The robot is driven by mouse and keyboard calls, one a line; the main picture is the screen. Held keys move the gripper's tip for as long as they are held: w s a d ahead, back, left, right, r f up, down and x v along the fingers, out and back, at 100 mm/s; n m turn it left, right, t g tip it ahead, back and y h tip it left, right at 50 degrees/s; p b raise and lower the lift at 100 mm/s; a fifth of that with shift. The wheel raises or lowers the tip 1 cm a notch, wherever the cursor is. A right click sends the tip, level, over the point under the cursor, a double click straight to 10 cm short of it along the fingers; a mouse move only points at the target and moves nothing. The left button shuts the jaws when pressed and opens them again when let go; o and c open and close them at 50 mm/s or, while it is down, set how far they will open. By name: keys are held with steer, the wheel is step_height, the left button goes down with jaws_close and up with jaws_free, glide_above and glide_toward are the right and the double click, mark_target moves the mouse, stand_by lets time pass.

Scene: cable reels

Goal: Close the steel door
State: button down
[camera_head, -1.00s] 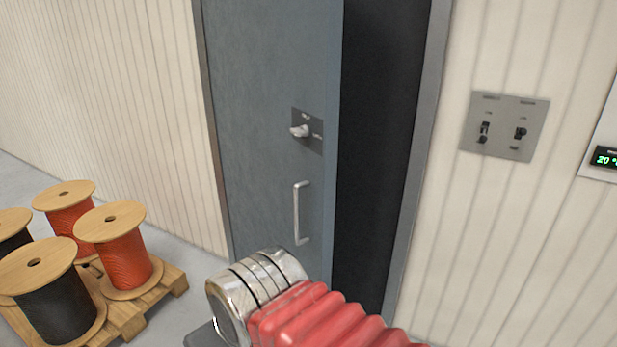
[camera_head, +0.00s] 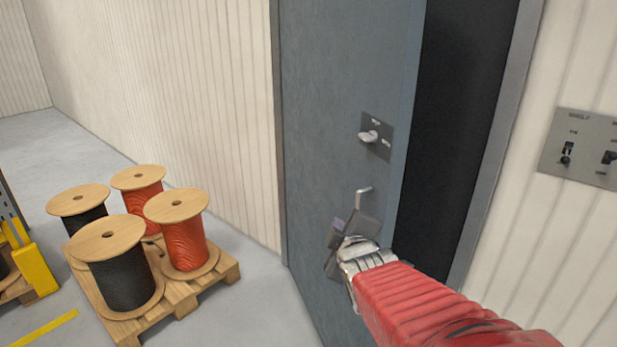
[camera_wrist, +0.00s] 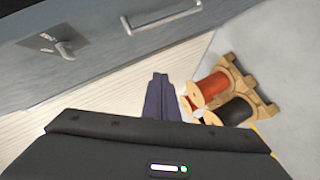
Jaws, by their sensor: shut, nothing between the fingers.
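The blue-grey steel door (camera_head: 330,120) stands ajar in the head view, with a dark gap (camera_head: 458,120) between its right edge and the frame. It has a thumb-turn latch (camera_head: 369,136) on a dark plate and a pale bar handle (camera_head: 361,193) below. My gripper (camera_head: 340,232) is in front of the handle's lower part and hides it; I cannot tell whether it touches the door. In the wrist view, the fingers (camera_wrist: 160,82) are together and empty. The door (camera_wrist: 90,60), its handle (camera_wrist: 160,14) and its latch (camera_wrist: 66,50) show there above the fingers.
A wooden pallet (camera_head: 185,298) with several cable reels stands left of the door. A yellow object (camera_head: 35,268) is at the far left. A switch panel (camera_head: 585,148) is on the right wall. Floor is clear between pallet and door.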

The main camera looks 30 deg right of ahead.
mark_target(372, 183)
steer(key=d+r+n+t+h, duration=0.1)
steer(key=d+r+n+t, duration=0.2)
steer(key=d+n, duration=0.2)
steer(key=d, duration=0.2)
steer(key=shift+s+d+n+t, duration=0.25)
steer(key=shift+d+n+t, duration=0.15)
steer(key=shift+w, duration=0.15)
steer(key=shift+w+d, duration=3.95)
steer(key=shift+d, duration=0.05)
